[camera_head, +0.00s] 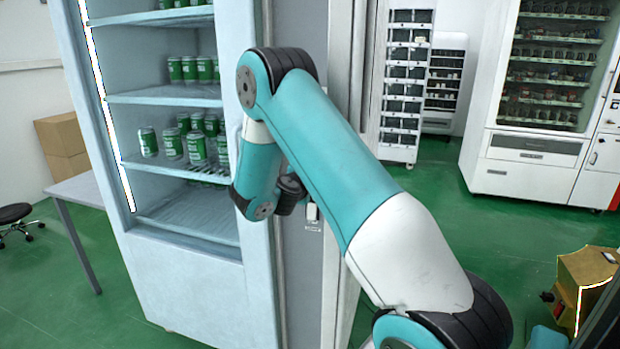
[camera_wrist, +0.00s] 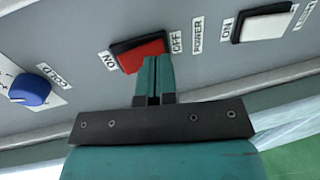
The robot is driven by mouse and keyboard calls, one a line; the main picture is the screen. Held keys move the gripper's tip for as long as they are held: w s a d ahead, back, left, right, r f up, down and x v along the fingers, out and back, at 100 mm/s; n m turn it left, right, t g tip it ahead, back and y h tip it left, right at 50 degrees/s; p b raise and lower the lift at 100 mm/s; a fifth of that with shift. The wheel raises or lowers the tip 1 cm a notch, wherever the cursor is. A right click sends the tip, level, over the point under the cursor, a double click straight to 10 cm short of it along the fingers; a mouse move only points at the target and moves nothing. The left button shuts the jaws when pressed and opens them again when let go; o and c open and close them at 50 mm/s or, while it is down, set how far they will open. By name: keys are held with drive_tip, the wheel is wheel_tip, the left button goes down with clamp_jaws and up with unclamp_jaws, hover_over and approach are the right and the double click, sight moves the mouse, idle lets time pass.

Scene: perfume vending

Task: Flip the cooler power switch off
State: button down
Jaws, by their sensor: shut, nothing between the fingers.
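The red power switch (camera_wrist: 140,53) sits in a black frame on the grey panel in the wrist view. ON is printed at its left end, OFF and POWER to its right. I cannot tell which end is pressed in. My gripper (camera_wrist: 155,64) is shut and empty, its tips over the lower right part of the switch, towards the OFF end. Whether they touch it is unclear. In the head view the cooler (camera_head: 257,285) stands upright with green cans on its shelves. My arm reaches to its right side and hides the red switch and gripper tips.
A white switch (camera_wrist: 264,26) is right of the red one, and a blue COLD knob (camera_wrist: 31,90) is to the left. A grey table (camera_head: 80,189) stands left of the cooler. A vending machine (camera_head: 530,150) stands at the back right. Green floor between is clear.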

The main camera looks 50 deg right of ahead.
drive_tip(key=s+a+f+b, duration=0.2)
drive_tip(key=s+a+b, duration=0.1)
drive_tip(key=a, duration=0.8)
drive_tip(key=shift+s+b, duration=0.3)
drive_tip(key=shift+s, duration=0.35)
drive_tip(key=shift+f, duration=0.1)
